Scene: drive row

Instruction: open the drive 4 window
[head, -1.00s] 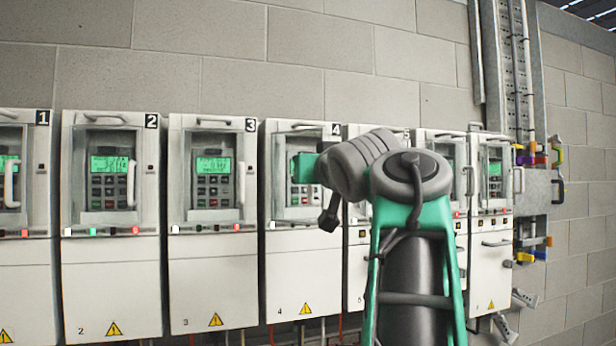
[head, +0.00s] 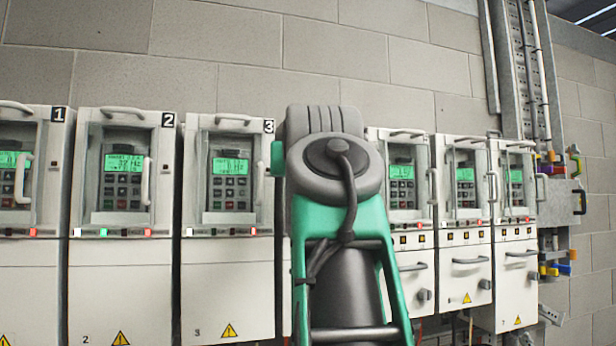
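Drive 4 stands between drive 3 (head: 227,285) and the drive to its right (head: 413,257). My green and grey arm is in front of drive 4 and hides almost all of it. Its window, window handle and number label cannot be seen now, so I cannot tell whether the window is open or shut. My gripper is not in view; it is hidden behind the arm or out of frame.
Drive 1 (head: 27,290) and drive 2 (head: 122,275) stand at left, with shut windows and vertical handles. More drives stand close together at right, with handles and knobs sticking out. Beyond them are a metal cable duct (head: 505,70) and coloured connectors (head: 555,268).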

